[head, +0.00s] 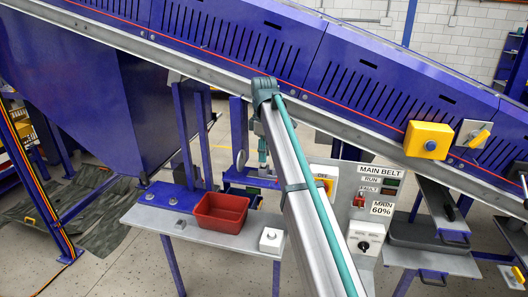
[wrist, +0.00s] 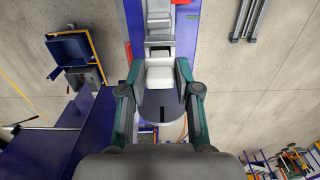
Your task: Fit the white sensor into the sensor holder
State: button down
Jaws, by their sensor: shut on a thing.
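The white sensor (wrist: 160,77) is a pale block between the two fingers of my gripper (wrist: 160,70) in the wrist view. The fingers are shut on its sides. Just beyond it, in line with it, is a grey stepped metal part on a blue upright, which looks like the sensor holder (wrist: 159,43). I cannot tell whether the sensor touches it or is apart. In the head view my gripper (head: 263,158) points down by the blue frame behind the grey table, partly hidden by my arm. The sensor is not clear there.
A red bin (head: 220,212) and a small white box with a dark button (head: 271,240) stand on the grey table (head: 170,222). The main belt control panel (head: 368,208) is right of my arm. The blue sloping conveyor (head: 290,45) crosses above.

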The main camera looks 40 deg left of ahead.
jog(key=shift+f, duration=1.3)
jog(key=c, duration=0.7)
grip_release()
jog(key=shift+r, duration=0.1)
notch_tip(320, 180, up, 12)
jog(key=shift+f, duration=0.1)
